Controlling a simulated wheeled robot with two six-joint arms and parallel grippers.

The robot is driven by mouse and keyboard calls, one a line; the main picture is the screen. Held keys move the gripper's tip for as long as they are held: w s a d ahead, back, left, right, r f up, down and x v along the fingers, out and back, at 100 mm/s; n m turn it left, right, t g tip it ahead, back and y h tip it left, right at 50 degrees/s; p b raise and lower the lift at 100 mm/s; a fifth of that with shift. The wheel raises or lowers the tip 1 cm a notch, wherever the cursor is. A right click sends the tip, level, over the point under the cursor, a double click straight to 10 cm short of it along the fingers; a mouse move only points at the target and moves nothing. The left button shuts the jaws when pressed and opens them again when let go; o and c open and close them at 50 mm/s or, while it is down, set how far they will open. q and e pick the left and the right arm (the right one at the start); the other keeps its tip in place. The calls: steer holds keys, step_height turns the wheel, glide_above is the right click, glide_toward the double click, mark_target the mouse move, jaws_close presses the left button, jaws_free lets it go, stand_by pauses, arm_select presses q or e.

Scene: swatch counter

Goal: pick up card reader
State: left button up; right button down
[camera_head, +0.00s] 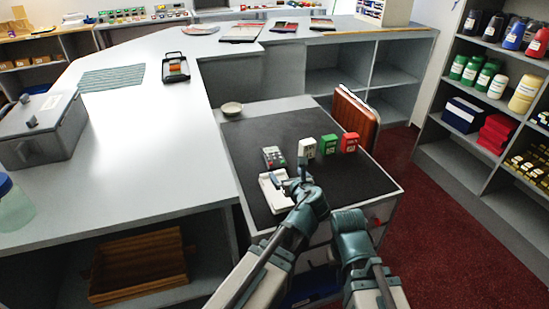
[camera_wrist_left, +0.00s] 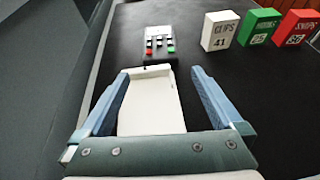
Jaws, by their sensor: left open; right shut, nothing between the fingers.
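A small grey keypad unit with red, green and white keys, apparently the card reader (camera_head: 273,156), lies on the dark counter mat. It also shows in the left wrist view (camera_wrist_left: 159,44). A white flat body (camera_head: 274,194) lies just nearer to me; I cannot tell whether it is part of the reader. In the left wrist view this white body (camera_wrist_left: 150,105) lies between the spread fingers of my left gripper (camera_wrist_left: 160,74), which is open. The left gripper (camera_head: 300,184) hangs over its right side. My right gripper (camera_head: 348,218) is shut and empty; its fingertips are hard to make out.
White (camera_head: 306,148), green (camera_head: 328,146) and red (camera_head: 349,143) boxes stand in a row right of the keypad. A small bowl (camera_head: 232,108) sits at the mat's far left corner. A brown chair back (camera_head: 355,120) stands at the far right edge. The mat's middle is clear.

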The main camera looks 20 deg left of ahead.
arm_select(q)
steer(key=b, duration=0.3)
glide_toward(276, 162)
steer(key=x, duration=0.3)
steer(key=shift+w+a+f, duration=0.1)
steer(key=shift+w, duration=0.15)
steer(key=b+x, duration=0.1)
steer(key=x, duration=0.4)
steer(key=shift+w+a+f+b, duration=0.15)
steer(key=shift+w+b, duration=0.1)
steer(key=shift+b, duration=0.15)
steer(key=shift+s, duration=0.1)
steer(key=c, duration=1.4)
steer(key=shift+o, duration=0.2)
